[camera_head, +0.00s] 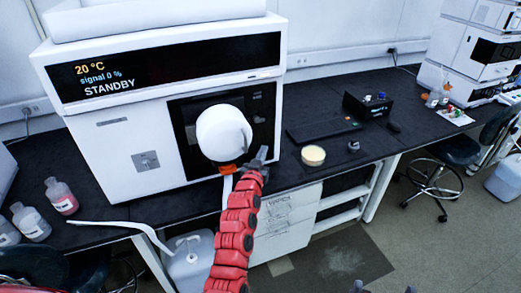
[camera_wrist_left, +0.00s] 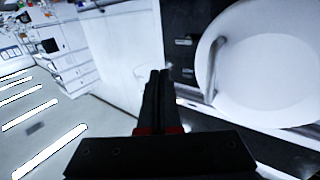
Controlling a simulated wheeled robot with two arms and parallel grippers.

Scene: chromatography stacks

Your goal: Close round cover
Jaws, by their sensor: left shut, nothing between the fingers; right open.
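The round cover (camera_head: 215,135) is a white disc with a curved handle (camera_head: 246,130). It is at the black front panel (camera_head: 182,118) of the white instrument showing STANDBY; I cannot tell how far it is swung. In the left wrist view the cover (camera_wrist_left: 275,70) fills the right side, its handle (camera_wrist_left: 214,65) near its left edge. My left gripper (camera_head: 263,153) is shut and empty, just right of and below the cover; its fingers (camera_wrist_left: 158,78) are together, apart from the cover in the wrist view. My right gripper (camera_head: 383,288) shows only its dark, parted tips at the bottom edge.
A round beige-topped dish (camera_head: 313,156), a black pad (camera_head: 322,131) and a black box (camera_head: 367,106) are on the bench to the right. Several bottles (camera_head: 62,196) stand at the left. A white tube (camera_head: 125,226) hangs over the bench's front edge.

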